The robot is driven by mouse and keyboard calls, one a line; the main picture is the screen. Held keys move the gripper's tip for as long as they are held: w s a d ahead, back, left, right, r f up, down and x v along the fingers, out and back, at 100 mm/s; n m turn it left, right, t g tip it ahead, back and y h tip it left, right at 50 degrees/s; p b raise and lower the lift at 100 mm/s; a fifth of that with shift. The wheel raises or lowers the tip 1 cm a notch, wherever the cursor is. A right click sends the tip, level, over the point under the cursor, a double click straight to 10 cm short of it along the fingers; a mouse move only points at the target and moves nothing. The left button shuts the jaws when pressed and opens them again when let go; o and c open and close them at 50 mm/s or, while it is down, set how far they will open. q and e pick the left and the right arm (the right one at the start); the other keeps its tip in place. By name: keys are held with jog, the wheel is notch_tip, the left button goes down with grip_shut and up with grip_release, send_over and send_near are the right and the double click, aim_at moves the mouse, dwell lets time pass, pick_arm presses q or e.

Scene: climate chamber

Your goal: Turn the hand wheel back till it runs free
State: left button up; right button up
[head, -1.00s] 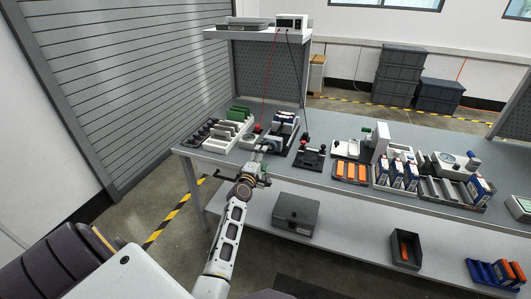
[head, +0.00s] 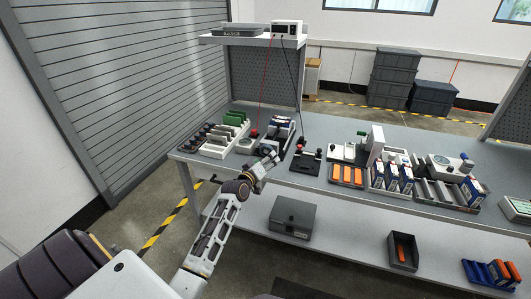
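Two units could be the hand wheel. A small pale round unit with a red knob (head: 247,144) stands at the left of the bench, and a pale unit with a round disc and blue knob (head: 450,161) stands at the right. Which one the task means I cannot tell. My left gripper (head: 271,155) is over the bench's front edge, just right of the red-knob unit and apart from it in the picture. Its fingers are small and partly merge with the things behind, so their opening is unclear. My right gripper is not in view.
A grey box (head: 295,216) sits on the lower shelf.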

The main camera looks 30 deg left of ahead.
pick_arm(q)
jog(key=m, duration=0.3)
jog(key=f+m+g, duration=0.1)
jog(key=shift+s+d+f+m, duration=0.1)
jog(key=shift+s+d+m, duration=0.1)
jog(key=shift+d+m, duration=0.2)
jog(key=s+a+m+y+b, duration=0.1)
jog(key=m, duration=0.9)
jog(key=s+a+m+t+b, duration=0.1)
jog(key=s+m, duration=0.1)
jog(key=m, duration=0.9)
jog(key=s+a+m+t+y+b, duration=0.1)
jog(key=m+b, duration=0.1)
jog(key=m, duration=0.9)
jog(key=shift+s+f+y, duration=0.15)
jog(key=shift+s+y, duration=0.15)
jog(key=shift+s, duration=0.05)
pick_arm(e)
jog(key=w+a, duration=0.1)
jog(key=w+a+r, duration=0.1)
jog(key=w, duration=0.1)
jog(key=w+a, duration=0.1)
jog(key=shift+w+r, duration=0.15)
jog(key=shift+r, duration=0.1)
pick_arm(q)
jog(key=shift+w, duration=0.2)
